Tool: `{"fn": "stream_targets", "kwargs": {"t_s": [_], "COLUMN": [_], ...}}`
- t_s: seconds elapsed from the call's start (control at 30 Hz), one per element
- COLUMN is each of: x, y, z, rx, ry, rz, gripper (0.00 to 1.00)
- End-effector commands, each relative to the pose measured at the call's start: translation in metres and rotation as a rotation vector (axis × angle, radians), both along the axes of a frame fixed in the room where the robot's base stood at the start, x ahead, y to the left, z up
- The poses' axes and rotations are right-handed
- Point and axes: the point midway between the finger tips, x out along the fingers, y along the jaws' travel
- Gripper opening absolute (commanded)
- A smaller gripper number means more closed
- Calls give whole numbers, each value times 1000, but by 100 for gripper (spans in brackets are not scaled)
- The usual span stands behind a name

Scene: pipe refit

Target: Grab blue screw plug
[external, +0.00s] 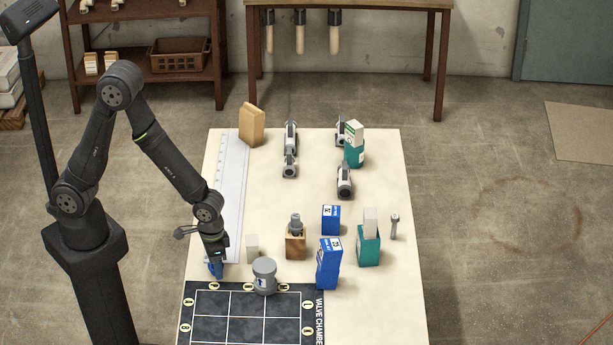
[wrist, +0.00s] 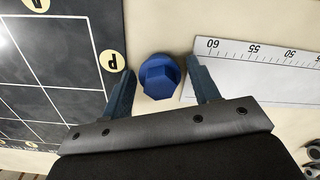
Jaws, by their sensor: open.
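The blue screw plug (wrist: 160,77) has a hexagonal head on a round base and stands on the table, seen from above in the wrist view. My gripper (wrist: 157,82) is open, with one finger on each side of the plug and a visible gap to both. In the external view my gripper (external: 216,264) is low over the table's left side, beside the ruler's near end. Blue shows at its tip there, but plug and fingers are hard to tell apart.
The dark valve chamber mat (external: 255,318) lies close by. A long ruler (external: 232,185) lies on the other side.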

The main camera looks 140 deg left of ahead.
Motion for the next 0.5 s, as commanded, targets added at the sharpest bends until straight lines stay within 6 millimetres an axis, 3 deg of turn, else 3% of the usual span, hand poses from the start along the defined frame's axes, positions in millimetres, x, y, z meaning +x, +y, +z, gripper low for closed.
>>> {"fn": "stream_targets", "kwargs": {"t_s": [0.17, 0.33, 0.5], "x": [0, 0, 0], "y": [0, 0, 0], "z": [0, 0, 0], "rx": [0, 0, 0], "ry": [0, 0, 0], "rz": [0, 0, 0], "gripper": [54, 20, 19]}}
